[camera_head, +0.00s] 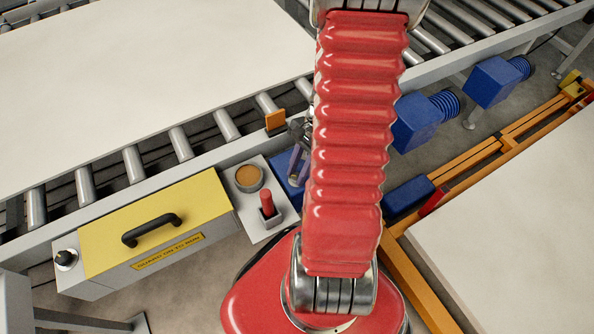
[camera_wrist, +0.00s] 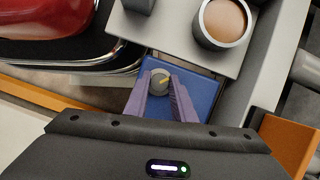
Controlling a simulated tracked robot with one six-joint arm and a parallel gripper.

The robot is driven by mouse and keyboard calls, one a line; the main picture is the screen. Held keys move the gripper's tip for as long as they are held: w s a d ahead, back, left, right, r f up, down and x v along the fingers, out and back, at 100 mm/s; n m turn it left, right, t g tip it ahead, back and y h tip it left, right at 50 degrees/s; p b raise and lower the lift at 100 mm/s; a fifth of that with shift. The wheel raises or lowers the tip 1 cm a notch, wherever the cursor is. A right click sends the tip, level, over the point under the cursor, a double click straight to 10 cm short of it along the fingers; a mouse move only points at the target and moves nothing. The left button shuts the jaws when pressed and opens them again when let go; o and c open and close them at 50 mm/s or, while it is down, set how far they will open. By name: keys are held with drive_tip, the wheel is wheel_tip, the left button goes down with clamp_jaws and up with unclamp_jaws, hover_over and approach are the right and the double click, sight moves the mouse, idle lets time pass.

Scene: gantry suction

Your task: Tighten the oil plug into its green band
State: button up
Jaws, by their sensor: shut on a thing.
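The oil plug (camera_wrist: 158,78) is a small grey round cap with a yellow mark on top, in the middle of the wrist view. It is at a blue housing (camera_wrist: 205,93). My gripper (camera_wrist: 160,86) has its purple fingers on either side of the plug, shut on it. In the head view my gripper (camera_head: 299,163) shows just left of my red arm, above the blue housing (camera_head: 284,170), and the plug cannot be made out. No green band is visible in either view. The fingers and the viewing angle may hide it.
A round cup with brown contents (camera_head: 249,179) and a red-handled switch (camera_head: 267,204) stand on a grey plate beside the housing. A yellow guard box (camera_head: 155,225) with a black handle is to the left. An orange bracket (camera_head: 276,122) stands by the roller conveyor (camera_head: 180,142).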

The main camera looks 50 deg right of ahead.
drive_tip(key=shift+m+t, duration=0.4)
drive_tip(key=shift+m, duration=0.4)
drive_tip(key=o, duration=1.1)
drive_tip(key=shift+c, duration=0.2)
drive_tip(key=shift+r, duration=0.1)
drive_tip(key=v, duration=1.3)
drive_tip(key=shift+r, duration=0.3)
drive_tip(key=shift+w, duration=0.1)
